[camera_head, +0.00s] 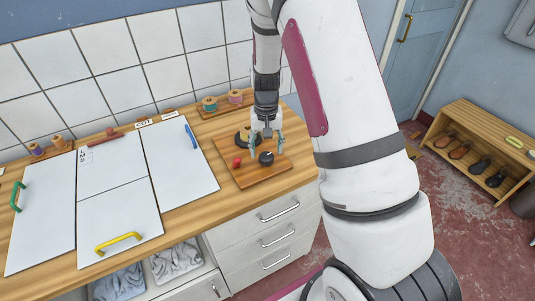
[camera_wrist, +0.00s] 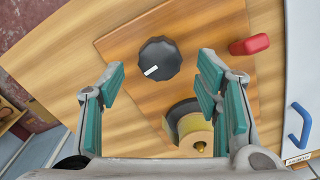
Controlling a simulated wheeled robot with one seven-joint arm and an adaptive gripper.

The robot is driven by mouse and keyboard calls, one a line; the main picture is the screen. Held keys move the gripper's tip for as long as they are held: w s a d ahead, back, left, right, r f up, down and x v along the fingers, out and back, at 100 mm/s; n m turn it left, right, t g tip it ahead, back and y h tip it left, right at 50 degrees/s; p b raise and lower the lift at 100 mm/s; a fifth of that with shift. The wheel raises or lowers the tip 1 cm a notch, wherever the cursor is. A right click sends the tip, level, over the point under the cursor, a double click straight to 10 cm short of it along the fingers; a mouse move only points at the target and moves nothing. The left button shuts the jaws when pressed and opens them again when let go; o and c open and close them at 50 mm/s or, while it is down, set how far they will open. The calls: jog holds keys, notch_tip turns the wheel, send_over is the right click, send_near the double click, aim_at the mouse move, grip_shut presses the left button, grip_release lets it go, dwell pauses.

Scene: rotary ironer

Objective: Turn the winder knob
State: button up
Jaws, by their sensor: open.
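The winder knob is a round, dark, ridged knob (camera_head: 266,158) with a white mark, on a wooden board (camera_head: 247,180) on the counter. In the wrist view the knob (camera_wrist: 160,59) lies just beyond my fingertips, roughly midway between them, its white mark toward the lower left. My gripper (camera_head: 267,143) points down above the board, its teal-padded fingers spread and empty. In the wrist view the gripper (camera_wrist: 163,75) looks apart from the knob; the exact height gap is unclear. A yellow thread spool (camera_wrist: 195,135) on a dark base sits beside the knob, partly behind a finger.
A red piece (camera_head: 237,162) is on the same board, left of the knob. White panels with a blue handle (camera_head: 190,137) and a yellow handle (camera_head: 118,243) lie to the left. More spools (camera_head: 209,103) stand at the back. A shoe rack (camera_head: 480,140) stands right.

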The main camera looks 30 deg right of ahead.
aim_at(267, 155)
jog(key=shift+f, duration=1.65)
jog(key=c, duration=1.2)
jog(key=shift+o, duration=0.2)
jog(key=shift+n, duration=0.3)
